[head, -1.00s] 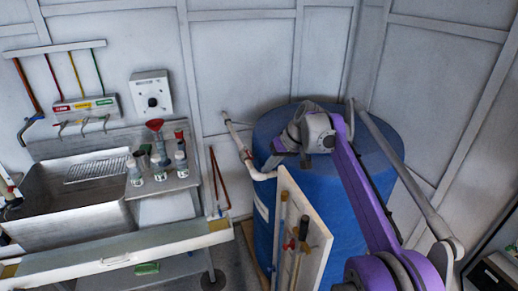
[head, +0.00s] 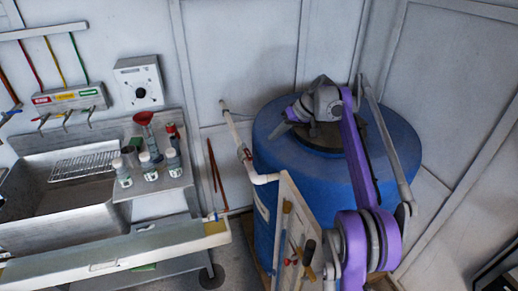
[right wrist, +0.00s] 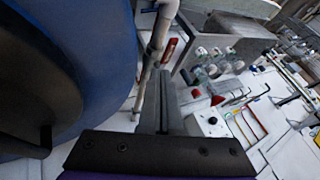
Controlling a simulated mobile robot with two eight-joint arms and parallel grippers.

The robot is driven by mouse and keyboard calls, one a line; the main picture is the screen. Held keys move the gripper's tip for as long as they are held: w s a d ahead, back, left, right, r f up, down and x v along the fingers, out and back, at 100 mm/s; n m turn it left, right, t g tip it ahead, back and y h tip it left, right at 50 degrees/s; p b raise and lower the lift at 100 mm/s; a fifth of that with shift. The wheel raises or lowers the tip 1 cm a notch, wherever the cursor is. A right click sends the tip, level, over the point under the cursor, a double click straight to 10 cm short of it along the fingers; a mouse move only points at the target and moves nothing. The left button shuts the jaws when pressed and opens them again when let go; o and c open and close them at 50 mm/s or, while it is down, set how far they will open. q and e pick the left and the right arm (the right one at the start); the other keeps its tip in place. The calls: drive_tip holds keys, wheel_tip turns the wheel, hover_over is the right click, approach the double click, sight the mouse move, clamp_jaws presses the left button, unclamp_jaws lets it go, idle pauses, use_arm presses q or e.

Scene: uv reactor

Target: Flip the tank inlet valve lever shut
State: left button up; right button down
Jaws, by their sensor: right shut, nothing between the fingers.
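The tank inlet valve sits on the white pipe (head: 235,135) that runs from the wall to the blue tank (head: 265,205). A small red lever (head: 243,152) shows on this pipe, above its elbow; its exact angle is too small to tell. My right gripper (head: 281,131) is shut and empty, over the upper left of the tank, to the right of the lever and apart from it. In the right wrist view, its closed fingers (right wrist: 171,108) point toward the pipe (right wrist: 158,40). A red-orange piece shows beside the pipe there; I cannot tell whether it is the lever. My left gripper is not in view.
A white panel (head: 290,235) with tools stands in front of the tank. A steel sink (head: 60,205) and a shelf with bottles (head: 150,165) are at the left. Thin red-brown rods (head: 215,168) lean against the wall near the pipe.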

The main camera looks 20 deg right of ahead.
sight(248, 153)
drive_tip(key=b+x, duration=0.1)
drive_tip(key=x, duration=0.9)
